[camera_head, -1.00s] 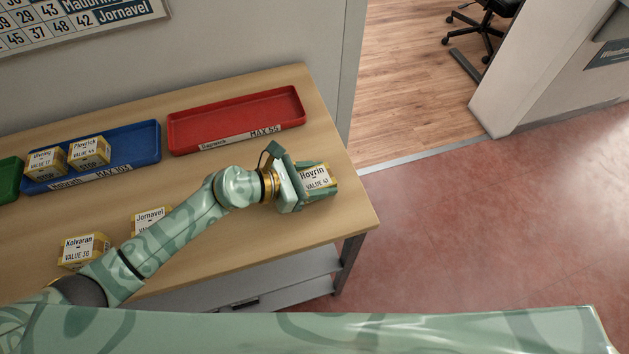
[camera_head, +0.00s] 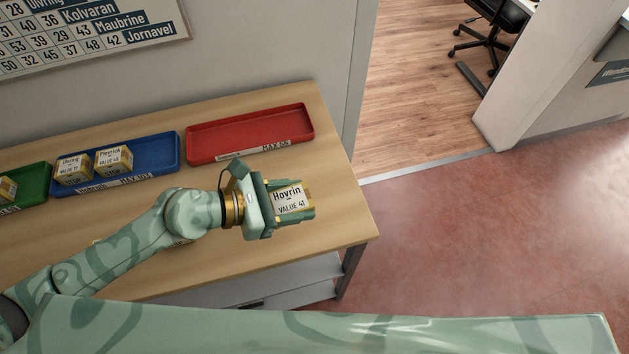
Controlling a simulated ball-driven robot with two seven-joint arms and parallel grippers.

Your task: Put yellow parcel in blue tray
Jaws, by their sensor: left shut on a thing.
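My left gripper (camera_head: 288,203) is shut on a yellow parcel (camera_head: 290,199) labelled Hovrin, value 41. It appears to hold the parcel above the right part of the counter. The blue tray (camera_head: 165,152) stands at the back of the counter, left of the gripper. Two yellow parcels, one with a label like Ulvring (camera_head: 74,171) and one labelled Plovrick (camera_head: 114,160), sit in its left and middle part. The right end of the blue tray is bare. My right gripper is not in view.
A red, empty tray (camera_head: 250,149) stands right of the blue one. A green tray (camera_head: 38,187) with a parcel (camera_head: 7,189) is at the left edge. My left arm mostly hides parcels on the wooden counter (camera_head: 330,215). A printed board (camera_head: 90,35) hangs on the wall.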

